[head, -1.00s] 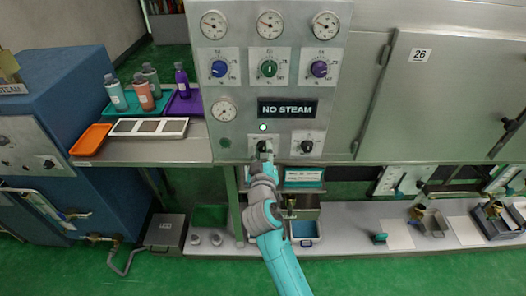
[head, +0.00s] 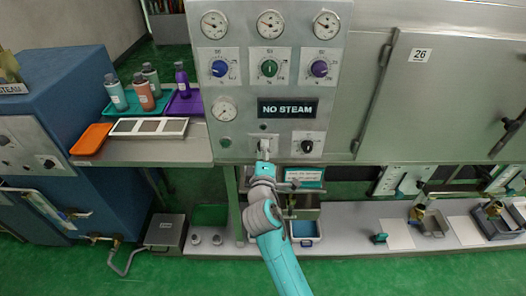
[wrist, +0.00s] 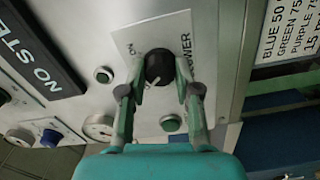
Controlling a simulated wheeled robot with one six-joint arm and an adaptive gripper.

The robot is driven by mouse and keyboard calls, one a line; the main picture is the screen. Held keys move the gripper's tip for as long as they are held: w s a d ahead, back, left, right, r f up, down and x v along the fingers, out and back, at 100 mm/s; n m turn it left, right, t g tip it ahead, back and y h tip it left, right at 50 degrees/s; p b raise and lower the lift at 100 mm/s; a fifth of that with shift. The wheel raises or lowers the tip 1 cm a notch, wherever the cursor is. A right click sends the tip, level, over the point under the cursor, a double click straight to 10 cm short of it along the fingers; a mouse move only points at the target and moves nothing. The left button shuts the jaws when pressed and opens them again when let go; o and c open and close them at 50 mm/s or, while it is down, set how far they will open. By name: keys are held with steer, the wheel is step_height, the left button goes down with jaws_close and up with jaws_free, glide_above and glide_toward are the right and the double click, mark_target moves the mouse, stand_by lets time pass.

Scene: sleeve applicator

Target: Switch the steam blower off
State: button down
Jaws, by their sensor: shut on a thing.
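My gripper (wrist: 160,88) is shut on this knob, with one finger on each side. A pale pointer mark shows on the knob's lower edge. The small lamp (head: 263,127) above the knob plate is dark. It cannot be told from the frames which lettering the pointer faces exactly.
A second black knob (head: 306,146) is close to the right of my gripper. The NO STEAM sign (head: 288,108), coloured dials and gauges are above. Bottles on trays (head: 93,139) stand to the left. A lower shelf (head: 352,240) with small containers runs below.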

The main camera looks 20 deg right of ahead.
steer(key=shift+n, duration=0.7)
steer(key=c, duration=0.8)
jaws_free()
steer(key=shift+s, duration=0.1)
steer(key=v, duration=1.2)
